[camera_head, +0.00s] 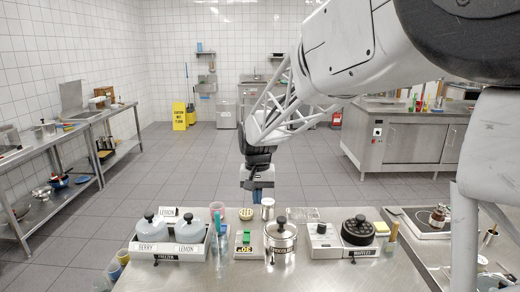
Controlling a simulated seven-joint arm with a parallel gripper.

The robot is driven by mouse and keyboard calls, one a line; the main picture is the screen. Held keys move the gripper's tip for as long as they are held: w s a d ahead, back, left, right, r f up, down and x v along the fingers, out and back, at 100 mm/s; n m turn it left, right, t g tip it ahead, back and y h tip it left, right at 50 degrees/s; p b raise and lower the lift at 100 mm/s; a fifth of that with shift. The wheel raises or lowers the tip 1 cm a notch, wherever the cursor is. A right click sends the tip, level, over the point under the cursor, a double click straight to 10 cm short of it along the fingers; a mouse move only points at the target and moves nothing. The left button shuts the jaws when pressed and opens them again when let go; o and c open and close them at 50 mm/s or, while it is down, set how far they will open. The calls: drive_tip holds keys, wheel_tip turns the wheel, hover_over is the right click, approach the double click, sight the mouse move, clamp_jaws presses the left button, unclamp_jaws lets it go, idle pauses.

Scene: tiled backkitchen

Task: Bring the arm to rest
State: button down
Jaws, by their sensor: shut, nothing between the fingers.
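My gripper (257,192) hangs pointing down over the far edge of the metal counter (330,275), near the middle of the view. It is shut and holds nothing. My white arm comes in from the upper right and bends down to it. Below and in front of the gripper stand a small metal canister (267,209) and a tan lid-like item (246,214). The exact gap between the fingertips and these things is hard to judge.
On the counter are a unit with lidded pots marked BERRY and LEMON (168,252), a lidded metal pot (281,238), a green-topped scale (244,240) and a black waffle maker (358,231). A steel cabinet (405,145) stands behind right.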

drive_tip(key=s+d+r+t, duration=0.1)
drive_tip(key=s+d+r, duration=0.1)
drive_tip(key=s+d, duration=0.5)
drive_tip(key=s+d+r+t, duration=0.1)
drive_tip(key=s+d+r, duration=0.3)
drive_tip(key=s, duration=0.6)
drive_tip(key=s+d+f, duration=0.2)
drive_tip(key=s+d, duration=0.2)
drive_tip(key=s, duration=0.5)
drive_tip(key=s+d+f+t, duration=0.1)
drive_tip(key=s+d, duration=0.3)
drive_tip(key=s, duration=0.6)
drive_tip(key=shift+d+f, duration=0.3)
drive_tip(key=shift+f, duration=0.6)
